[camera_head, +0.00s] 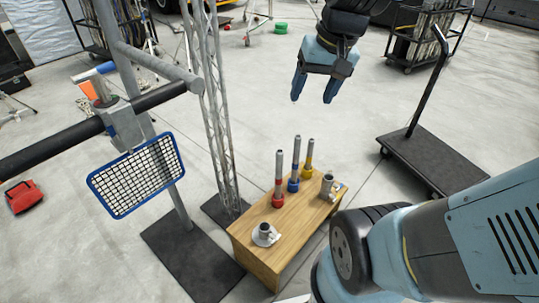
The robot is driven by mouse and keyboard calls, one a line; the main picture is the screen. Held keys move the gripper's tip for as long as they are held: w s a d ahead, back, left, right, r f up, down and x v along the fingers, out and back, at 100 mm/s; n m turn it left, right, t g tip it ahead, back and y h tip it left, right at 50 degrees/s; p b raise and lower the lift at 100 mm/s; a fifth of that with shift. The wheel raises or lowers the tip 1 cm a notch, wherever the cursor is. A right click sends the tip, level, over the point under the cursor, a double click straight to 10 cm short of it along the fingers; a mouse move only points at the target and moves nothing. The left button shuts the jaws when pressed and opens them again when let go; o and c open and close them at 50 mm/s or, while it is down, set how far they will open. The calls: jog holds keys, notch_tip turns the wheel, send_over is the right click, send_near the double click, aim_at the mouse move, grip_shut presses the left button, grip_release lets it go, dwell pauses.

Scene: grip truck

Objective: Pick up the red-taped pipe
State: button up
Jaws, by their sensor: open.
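The red-taped pipe (278,180) stands upright on a wooden box (246,236), a grey tube with a red band at its base. A blue-taped pipe (294,165) and a yellow-taped pipe (308,161) stand upright behind it to the right, in a slanting row. My gripper (312,98) is in the upper middle of the view, open and empty, with its fingers pointing down. It appears above and beyond the pipes, apart from them.
A grey clamp-like piece (265,235) and a metal fitting (327,185) sit on the box. A truss (212,110) and a stand with a blue-framed grid (137,178) rise at the left. A black cart (435,160) is at right. Floor behind the box is clear.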

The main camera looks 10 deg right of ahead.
aim_at(279, 180)
jog(key=w+f+m+g+y, duration=0.1)
jog(key=w+f+m+y, duration=0.45)
jog(key=w+f, duration=0.6)
jog(key=w+f+m+g+y, duration=0.1)
jog(key=w+f+m+y, duration=0.55)
jog(key=f, duration=0.85)
jog(key=w+d+f+m+t+h, duration=0.3)
jog(key=f+m+t, duration=0.55)
jog(key=f, duration=0.85)
jog(key=d+f+m+t+h, duration=0.2)
jog(key=d+f+m+t, duration=0.45)
jog(key=f, duration=1.15)
jog(key=w+a+m, duration=0.2)
jog(key=w+a, duration=0.6)
jog(key=w, duration=0.4)
jog(key=shift+w+r, duration=0.15)
jog(key=shift+r, duration=0.15)
jog(key=shift+c, duration=0.4)
grip_shut()
jog(key=shift+r, duration=0.1)
